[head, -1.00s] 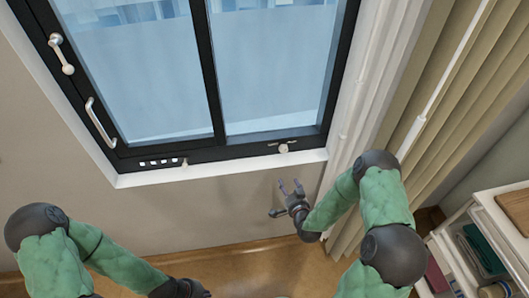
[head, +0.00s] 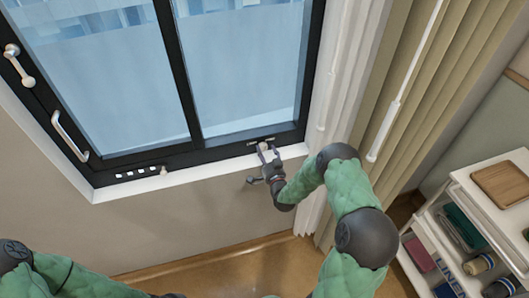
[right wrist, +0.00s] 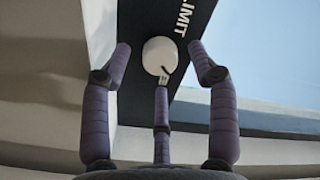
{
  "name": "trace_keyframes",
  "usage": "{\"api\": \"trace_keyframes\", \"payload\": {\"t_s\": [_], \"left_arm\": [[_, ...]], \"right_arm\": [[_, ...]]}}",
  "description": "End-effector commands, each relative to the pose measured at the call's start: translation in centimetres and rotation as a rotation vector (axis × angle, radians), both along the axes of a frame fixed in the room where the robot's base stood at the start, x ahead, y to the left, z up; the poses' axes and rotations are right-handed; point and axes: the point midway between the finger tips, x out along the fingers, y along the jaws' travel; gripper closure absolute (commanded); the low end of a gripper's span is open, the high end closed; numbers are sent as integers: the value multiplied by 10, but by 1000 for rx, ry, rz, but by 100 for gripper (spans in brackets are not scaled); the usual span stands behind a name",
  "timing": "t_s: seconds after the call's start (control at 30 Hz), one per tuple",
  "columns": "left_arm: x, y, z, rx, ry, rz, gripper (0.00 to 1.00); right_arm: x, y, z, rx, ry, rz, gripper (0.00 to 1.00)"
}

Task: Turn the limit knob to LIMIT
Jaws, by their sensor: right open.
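The limit knob (right wrist: 158,57) is a round white knob with a dark pointer line. It sits on the dark window frame next to white LIMIT lettering in the right wrist view. In the head view the knob (head: 262,146) is small on the bottom rail, partly covered by my gripper. My right gripper (head: 268,155) is open with its fingertips at the knob. In the right wrist view the gripper (right wrist: 161,65) has its fingers spread around the knob's sides, with gaps to it, and one finger below. My left arm shows at the lower left, but its fingers cannot be made out.
The window (head: 200,80) has a black frame with a white handle (head: 70,136) and a crank (head: 20,66) on the left. Pleated curtains (head: 400,110) hang close to my right arm. A white cart (head: 460,185) with shelves stands at the right.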

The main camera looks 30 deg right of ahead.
Motion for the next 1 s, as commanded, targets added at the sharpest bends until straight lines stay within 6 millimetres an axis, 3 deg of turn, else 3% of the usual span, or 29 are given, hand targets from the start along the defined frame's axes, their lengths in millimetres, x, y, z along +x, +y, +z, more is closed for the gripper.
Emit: {"api": "trace_keyframes", "payload": {"t_s": [0.17,0.47,0.7,1.0], "left_arm": [[0,0,-2,0,0,0,100],[0,0,-2,0,0,0,100],[0,0,-2,0,0,0,100],[0,0,-5,0,0,0,100]], "right_arm": [[13,-3,0,0,1,-1,40],[15,-3,0,0,1,-1,40],[14,-3,0,0,1,-1,97],[14,-4,-1,-19,5,-1,97]]}}
